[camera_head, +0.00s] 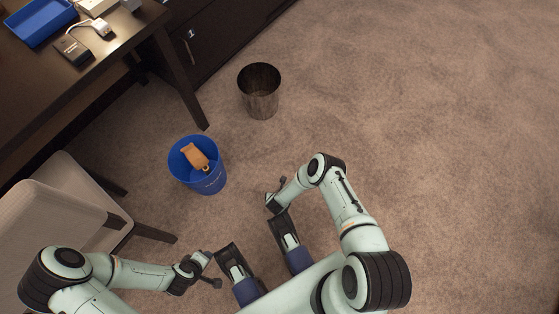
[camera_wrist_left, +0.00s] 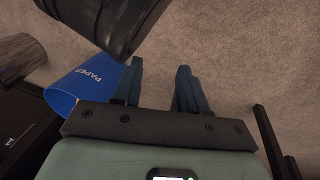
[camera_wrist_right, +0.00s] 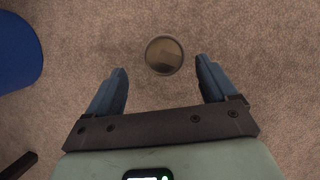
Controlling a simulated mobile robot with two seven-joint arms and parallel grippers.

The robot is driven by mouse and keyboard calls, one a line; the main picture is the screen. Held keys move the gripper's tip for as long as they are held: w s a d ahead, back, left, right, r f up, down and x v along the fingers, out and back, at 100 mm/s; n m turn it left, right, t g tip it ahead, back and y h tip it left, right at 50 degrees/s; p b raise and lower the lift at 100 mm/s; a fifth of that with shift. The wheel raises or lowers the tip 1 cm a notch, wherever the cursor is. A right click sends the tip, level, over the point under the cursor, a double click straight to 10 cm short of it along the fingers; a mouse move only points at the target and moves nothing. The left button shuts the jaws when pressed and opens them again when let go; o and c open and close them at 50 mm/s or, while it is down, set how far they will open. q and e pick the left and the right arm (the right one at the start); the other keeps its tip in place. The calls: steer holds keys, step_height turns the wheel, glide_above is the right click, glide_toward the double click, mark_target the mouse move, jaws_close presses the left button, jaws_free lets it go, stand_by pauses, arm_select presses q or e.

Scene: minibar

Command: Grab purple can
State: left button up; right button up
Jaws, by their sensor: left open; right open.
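No purple can shows in any view. My left gripper (camera_head: 212,269) is low at the bottom of the head view, between the chair and my base. In the left wrist view its two fingers (camera_wrist_left: 160,66) are apart with only carpet between them. My right gripper (camera_head: 275,191) is to the right of the blue bin, above the carpet. In the right wrist view its fingers (camera_wrist_right: 160,66) are apart and empty. The inside of the metal bin is mostly hidden in the head view.
A blue paper bin (camera_head: 211,181) holds an orange-brown object (camera_head: 195,156). A metal bin (camera_head: 262,105) stands behind it. A dark desk (camera_head: 120,50) with a blue tray (camera_head: 40,22) is upper left. A chair (camera_head: 60,205) stands left. Carpet at right is clear.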

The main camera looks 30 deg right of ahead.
steer(key=b+x, duration=0.1)
steer(key=x, duration=0.2)
steer(key=b+x, duration=0.2)
steer(key=x, duration=0.1)
steer(key=shift+s+d, duration=0.2)
arm_select(q)
steer(key=s+f+g, duration=0.2)
steer(key=s+f, duration=0.3)
steer(key=s, duration=0.2)
steer(key=shift+a+g, duration=0.3)
steer(key=shift+a, duration=0.15)
arm_select(e)
steer(key=c, duration=1)
